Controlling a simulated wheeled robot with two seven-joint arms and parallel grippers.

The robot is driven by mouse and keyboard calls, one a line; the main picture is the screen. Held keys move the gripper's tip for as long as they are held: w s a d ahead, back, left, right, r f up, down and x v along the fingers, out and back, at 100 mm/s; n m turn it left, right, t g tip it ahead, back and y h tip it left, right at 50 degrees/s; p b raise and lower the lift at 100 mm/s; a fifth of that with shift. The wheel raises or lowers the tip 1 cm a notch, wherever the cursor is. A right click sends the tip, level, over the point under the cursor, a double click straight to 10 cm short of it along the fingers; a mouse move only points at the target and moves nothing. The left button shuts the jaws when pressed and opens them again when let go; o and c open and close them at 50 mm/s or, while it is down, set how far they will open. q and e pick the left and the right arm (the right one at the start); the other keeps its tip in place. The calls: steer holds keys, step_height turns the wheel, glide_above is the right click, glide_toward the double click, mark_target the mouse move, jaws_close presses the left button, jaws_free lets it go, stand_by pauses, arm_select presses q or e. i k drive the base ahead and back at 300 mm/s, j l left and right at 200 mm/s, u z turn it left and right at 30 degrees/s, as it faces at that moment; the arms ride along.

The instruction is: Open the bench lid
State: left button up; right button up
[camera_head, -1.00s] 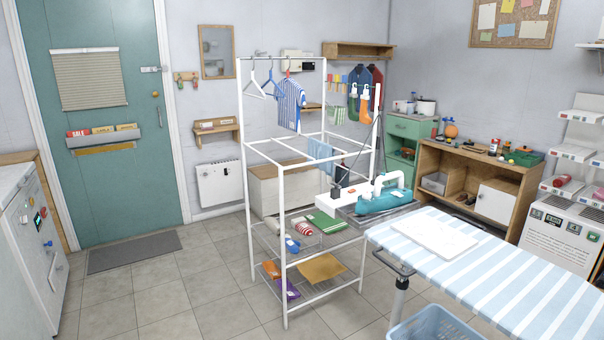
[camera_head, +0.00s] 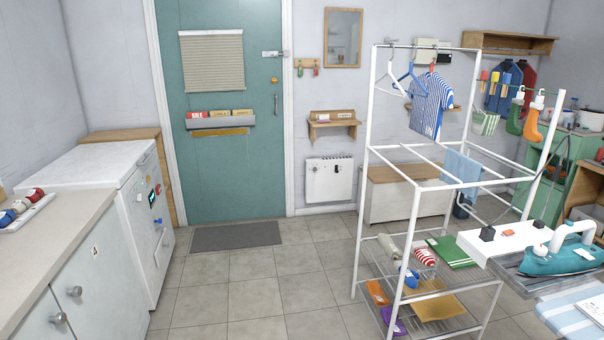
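The bench (camera_head: 390,196) is a low, pale box with a wooden lid (camera_head: 400,173). It stands against the back wall, right of the white wall heater, and its lid is down. The white drying rack stands in front of it, and its posts and bars hide parts of the bench, mostly on the right side. Neither of my grippers shows in the head view.
The white drying rack (camera_head: 412,230) with hanging clothes stands between me and the bench. An ironing board (camera_head: 575,318) with a teal iron (camera_head: 560,255) above it is at right. A washing machine (camera_head: 135,225) and counter (camera_head: 50,240) line the left.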

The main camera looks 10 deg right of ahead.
mark_target(425, 171)
steer(key=i+u, duration=0.15)
steer(key=i, duration=2.25)
steer(key=i+z, duration=0.2)
steer(key=i, duration=0.4)
steer(key=i+z, duration=0.15)
steer(key=i, duration=0.4)
steer(key=i+j+z, duration=0.2)
steer(key=i, duration=0.4)
steer(key=i+j+z, duration=0.15)
steer(key=i, duration=0.4)
steer(key=i+l+z, duration=0.2)
steer(key=i+z, duration=0.15)
steer(key=i, duration=0.15)
steer(key=i+z, duration=0.3)
steer(key=i, duration=0.25)
steer(key=i+z, duration=0.35)
steer(key=i, duration=0.15)
